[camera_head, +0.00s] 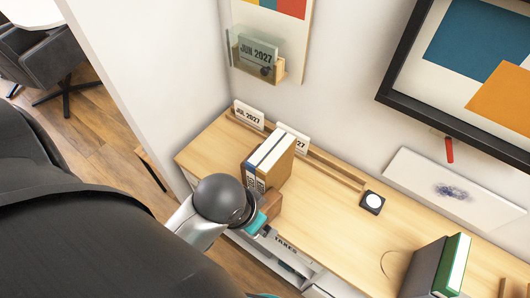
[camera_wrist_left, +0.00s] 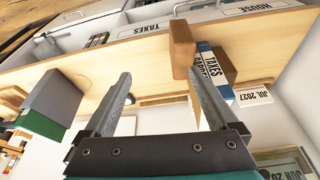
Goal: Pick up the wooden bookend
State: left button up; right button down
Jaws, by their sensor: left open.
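The wooden bookend (camera_head: 272,203) is a brown block on the light wood cabinet top, at the near end of the upright binders. In the left wrist view, the wooden bookend (camera_wrist_left: 182,48) stands upright just beyond the tip of the right-hand finger, beside the blue binder. My left gripper (camera_wrist_left: 160,76) is open, with nothing between its fingers. In the head view, my left gripper (camera_head: 264,230) is close to the bookend, partly hidden by my wrist. I cannot tell whether a finger touches the bookend. My right gripper is not in view.
Binders (camera_head: 268,160) stand against the bookend. Date cards (camera_head: 249,115) sit in a wooden rail (camera_head: 330,168) along the wall. Grey and green books (camera_head: 437,268) stand farther right. The cabinet top (camera_head: 325,218) between is mostly clear.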

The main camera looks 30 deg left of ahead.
pick_arm(q)
jog(key=w+d+m+g+h, duration=0.1)
jog(key=w+d, duration=0.2)
jog(key=w, duration=0.1)
jog(key=g+y, duration=0.2)
jog(key=g, duration=0.1)
send_over(265, 208)
notch_tip(265, 208, down, 2)
jog(key=shift+n, duration=0.3)
jog(key=f, duration=0.3)
jog(key=f+b, duration=0.1)
jog(key=f, duration=0.5)
jog(key=shift+w+a+f, duration=0.25)
jog(key=shift+w+f, duration=0.1)
jog(key=shift+f, duration=0.05)
jog(key=shift+w+a+f+b, duration=0.1)
jog(key=shift+w+f+b, duration=0.1)
jog(key=shift+f, duration=0.65)
jog(key=shift+w+a+f+b, duration=0.1)
jog(key=shift+f+b, duration=0.1)
jog(key=shift+f, duration=0.7)
jog(key=shift+w+f+b, duration=0.1)
jog(key=shift+f+b, duration=0.1)
jog(key=shift+f, duration=0.65)
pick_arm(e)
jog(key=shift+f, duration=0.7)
pick_arm(q)
grip_shut()
